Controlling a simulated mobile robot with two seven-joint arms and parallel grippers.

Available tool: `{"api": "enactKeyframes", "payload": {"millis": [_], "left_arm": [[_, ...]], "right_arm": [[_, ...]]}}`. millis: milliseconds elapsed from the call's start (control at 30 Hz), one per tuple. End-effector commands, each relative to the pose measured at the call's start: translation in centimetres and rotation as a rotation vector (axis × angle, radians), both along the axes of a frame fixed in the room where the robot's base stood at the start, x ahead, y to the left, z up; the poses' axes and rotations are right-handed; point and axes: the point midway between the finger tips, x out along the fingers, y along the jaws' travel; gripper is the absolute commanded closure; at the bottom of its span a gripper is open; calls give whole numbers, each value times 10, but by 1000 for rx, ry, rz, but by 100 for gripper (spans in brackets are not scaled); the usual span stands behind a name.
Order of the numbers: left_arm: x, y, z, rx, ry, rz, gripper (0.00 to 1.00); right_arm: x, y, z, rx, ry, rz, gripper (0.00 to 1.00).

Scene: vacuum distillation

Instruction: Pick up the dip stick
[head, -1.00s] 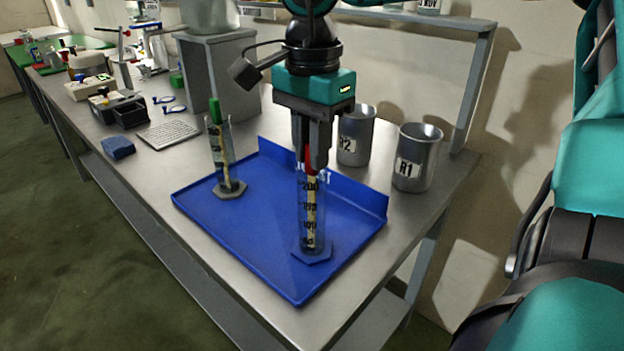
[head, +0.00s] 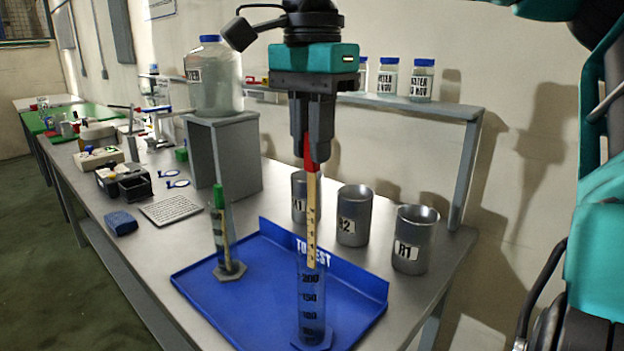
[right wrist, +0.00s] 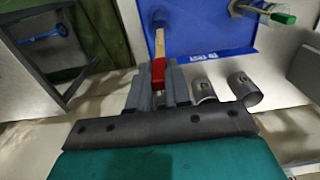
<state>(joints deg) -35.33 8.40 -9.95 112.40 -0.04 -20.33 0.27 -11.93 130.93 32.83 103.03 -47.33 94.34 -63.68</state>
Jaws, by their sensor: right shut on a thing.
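My right gripper (head: 311,150) is shut on the red top of a dip stick (head: 312,212) and holds it upright. The pale marked shaft hangs straight down over a clear graduated cylinder (head: 312,295), with its lower end at about the cylinder's mouth; whether the tip is inside I cannot tell. The right wrist view also shows the dip stick (right wrist: 159,50) between the fingers. A second cylinder (head: 222,235) at the left holds a green-topped stick (head: 219,197). My left gripper is not in view.
Both cylinders stand on a blue tray (head: 260,310). Metal beakers, including R2 (head: 353,215) and R1 (head: 412,240), stand behind it at the right. A grey stand (head: 225,155) carries a large bottle (head: 212,80). A shelf (head: 420,103) with water bottles runs along the wall.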

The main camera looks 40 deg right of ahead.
Motion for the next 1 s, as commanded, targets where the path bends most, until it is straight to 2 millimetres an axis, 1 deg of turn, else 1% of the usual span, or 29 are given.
{"api": "enactKeyframes", "payload": {"millis": [33, 200, 400, 500, 700, 1000], "left_arm": [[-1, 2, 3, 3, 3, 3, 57], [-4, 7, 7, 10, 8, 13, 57], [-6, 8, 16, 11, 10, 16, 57], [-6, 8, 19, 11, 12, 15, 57], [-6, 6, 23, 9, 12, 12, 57], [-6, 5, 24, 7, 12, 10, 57]], "right_arm": [[1, 0, 18, -3, -4, -2, 100], [1, 0, 62, -2, -3, -2, 100], [1, 0, 104, -2, -2, -1, 100], [0, 0, 118, -2, 0, 0, 100], [0, 0, 132, -1, 1, 1, 100], [0, 0, 134, -1, 1, 1, 100]]}}
